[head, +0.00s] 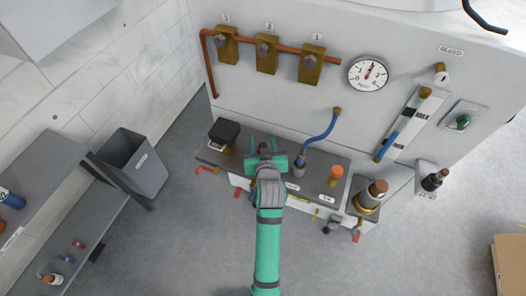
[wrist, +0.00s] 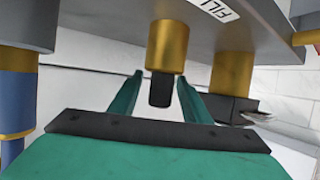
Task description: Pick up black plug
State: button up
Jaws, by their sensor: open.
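In the wrist view, which looks upside down, a small black plug (wrist: 160,90) sits in a brass fitting (wrist: 168,45) on a grey deck. A label reading FILL is beside the fitting. My gripper (wrist: 158,84) is open, with one green finger on each side of the plug and visible gaps to it. How far the plug reaches between the fingers is hard to tell. In the head view my gripper (head: 263,143) is over the left-middle part of the deck (head: 325,172) and largely hides the plug and its fitting.
A black block (head: 224,132) on a brass base stands left of my gripper. The white panel rises behind.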

jog(key=shift+w+f, duration=0.2)
jog(key=shift+w, duration=0.35)
grip_shut()
